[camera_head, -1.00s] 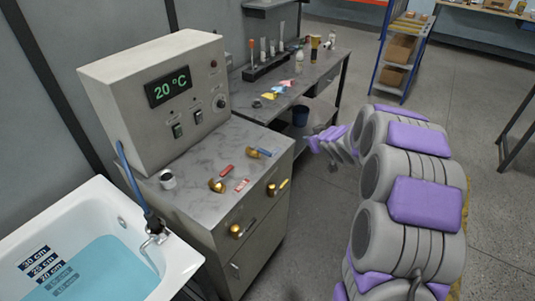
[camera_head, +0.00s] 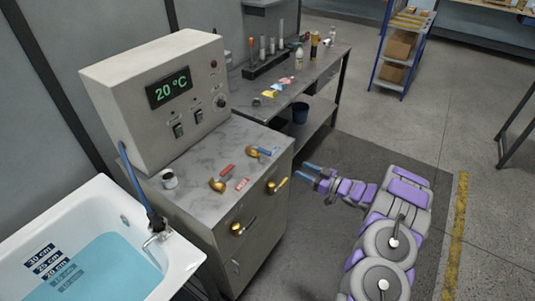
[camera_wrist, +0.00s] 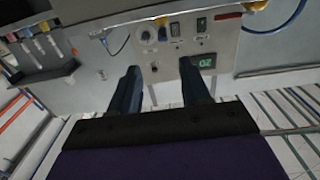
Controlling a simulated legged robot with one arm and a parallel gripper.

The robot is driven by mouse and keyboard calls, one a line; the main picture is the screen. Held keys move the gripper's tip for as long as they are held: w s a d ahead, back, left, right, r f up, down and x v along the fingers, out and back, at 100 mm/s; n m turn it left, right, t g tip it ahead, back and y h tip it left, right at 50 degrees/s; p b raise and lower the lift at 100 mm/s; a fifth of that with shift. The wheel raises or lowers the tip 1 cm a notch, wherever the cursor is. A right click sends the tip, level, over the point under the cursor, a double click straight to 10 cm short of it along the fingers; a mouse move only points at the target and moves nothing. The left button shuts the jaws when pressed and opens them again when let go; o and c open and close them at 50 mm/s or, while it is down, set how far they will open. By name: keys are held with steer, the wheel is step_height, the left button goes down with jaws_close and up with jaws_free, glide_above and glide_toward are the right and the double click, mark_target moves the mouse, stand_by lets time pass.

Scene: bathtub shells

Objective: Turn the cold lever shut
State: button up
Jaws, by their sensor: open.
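The cold lever (camera_head: 264,152) has a blue handle on a brass body and lies on the marble top of the grey cabinet, near its back right. In the head view my gripper (camera_head: 308,173) is to the right of the cabinet, apart from the lever, with its fingers towards the cabinet. In the wrist view the two dark fingers of my gripper (camera_wrist: 160,88) are spread with nothing between them. The wrist view looks upside down, and I cannot clearly make out the cold lever there.
A red-handled brass lever (camera_head: 217,185) is on the same top. Brass fittings (camera_head: 237,229) stick out of the cabinet front. A control box (camera_head: 160,95) reads 20 °C. A filled bathtub (camera_head: 185,258) stands left. Open floor lies right of the cabinet.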

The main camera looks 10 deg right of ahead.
mark_target(267, 154)
steer(key=b+x, duration=0.3)
steer(key=x, duration=1.4)
steer(key=shift+a+f+b, duration=0.15)
steer(key=shift+a+b, duration=0.1)
steer(key=shift+b, duration=0.1)
jaws_close()
